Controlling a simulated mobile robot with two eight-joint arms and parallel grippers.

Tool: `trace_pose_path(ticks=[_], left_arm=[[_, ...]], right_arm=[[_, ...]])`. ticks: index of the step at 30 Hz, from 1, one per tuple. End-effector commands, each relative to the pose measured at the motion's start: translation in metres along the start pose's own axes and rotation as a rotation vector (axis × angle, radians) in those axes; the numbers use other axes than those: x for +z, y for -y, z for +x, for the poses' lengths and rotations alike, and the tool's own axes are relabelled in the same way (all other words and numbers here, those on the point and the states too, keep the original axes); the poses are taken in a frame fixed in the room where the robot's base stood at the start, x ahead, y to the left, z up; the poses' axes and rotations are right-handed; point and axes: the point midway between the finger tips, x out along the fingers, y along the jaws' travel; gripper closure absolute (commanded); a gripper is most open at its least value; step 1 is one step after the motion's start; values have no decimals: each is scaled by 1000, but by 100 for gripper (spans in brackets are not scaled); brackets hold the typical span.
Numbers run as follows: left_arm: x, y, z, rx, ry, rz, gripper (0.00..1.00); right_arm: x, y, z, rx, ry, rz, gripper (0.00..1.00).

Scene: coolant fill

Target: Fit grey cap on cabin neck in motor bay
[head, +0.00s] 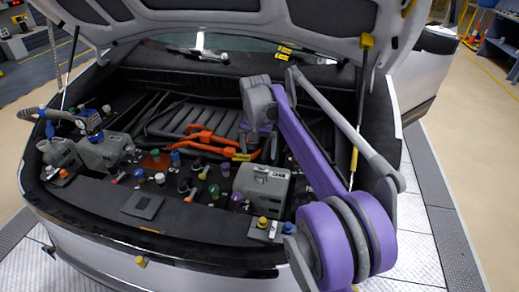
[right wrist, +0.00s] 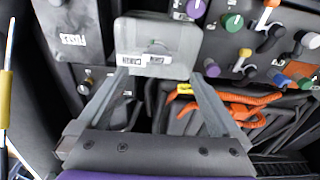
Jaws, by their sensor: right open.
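My right gripper (head: 256,135) is open over the back middle of the motor bay, pointing down. In the right wrist view its two fingers (right wrist: 160,75) stand apart, their tips overlapping the near edge of a grey labelled box (right wrist: 155,35). I see nothing held between them, and cannot tell whether they touch the box. That box (head: 262,190) is right of centre in the head view. A pale grey cap (head: 160,180) stands among several coloured caps left of the box. I cannot read which neck is the cabin one. My left gripper is not in view.
Orange cables (head: 205,140) run across the bay, also below the fingers in the wrist view. Grey tanks (head: 105,150) and a ribbed hose (head: 40,112) fill the left side. A dark fuse box (right wrist: 72,30) lies left of the grey box. The raised hood (head: 240,22) hangs above.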

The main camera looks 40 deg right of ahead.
Motion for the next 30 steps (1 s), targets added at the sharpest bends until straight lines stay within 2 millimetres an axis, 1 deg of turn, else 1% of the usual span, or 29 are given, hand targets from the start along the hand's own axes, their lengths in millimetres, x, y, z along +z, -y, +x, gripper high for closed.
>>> trace_pose_path(ticks=[1, 3, 5, 8, 15, 21, 25, 30], left_arm=[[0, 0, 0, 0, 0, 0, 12], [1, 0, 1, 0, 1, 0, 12], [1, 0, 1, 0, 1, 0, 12], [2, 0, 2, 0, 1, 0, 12], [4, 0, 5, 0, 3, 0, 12], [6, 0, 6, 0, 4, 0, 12], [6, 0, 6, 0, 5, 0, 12], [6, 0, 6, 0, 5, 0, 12]], right_arm=[[-6, -2, 2, 5, 5, 17, 0], [-10, -4, 5, 9, 10, 28, 0], [-11, -4, 9, 10, 11, 32, 0], [-11, -4, 22, 10, 11, 31, 0], [-10, -4, 65, 9, 10, 30, 0], [-10, -4, 95, 9, 10, 29, 0], [-10, -4, 106, 9, 10, 29, 0], [-9, -4, 111, 9, 10, 29, 0]])
